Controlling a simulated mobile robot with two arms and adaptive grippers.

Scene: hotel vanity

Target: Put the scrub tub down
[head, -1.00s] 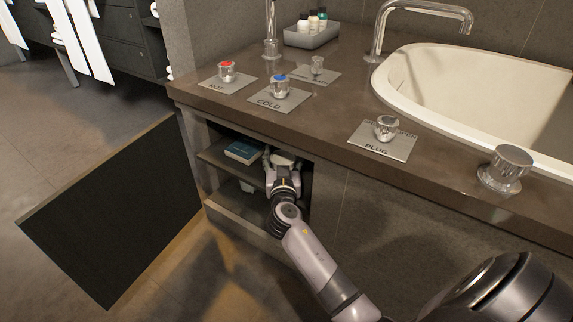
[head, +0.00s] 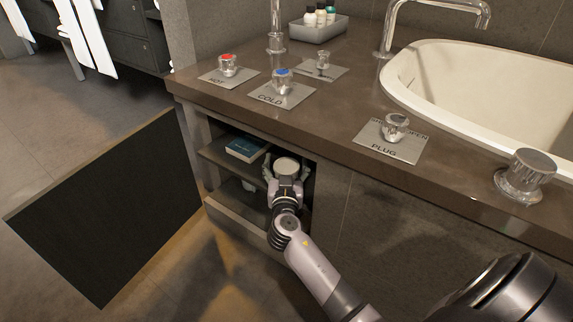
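The scrub tub (head: 287,165), with a round pale lid, is inside the open vanity cabinet. It is at the right end of the upper shelf (head: 222,160), beside a blue book (head: 245,148). My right gripper (head: 286,168) reaches in from the front, with one finger on each side of the tub. The fingers look spread, with the tub between them. The tub's underside and its contact with the shelf are hidden by the gripper. My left gripper is not in view.
The countertop (head: 340,120) overhangs the shelf closely above my gripper. The lower shelf (head: 232,200) holds a small pale item. Tap knobs and the basin (head: 470,90) are on top.

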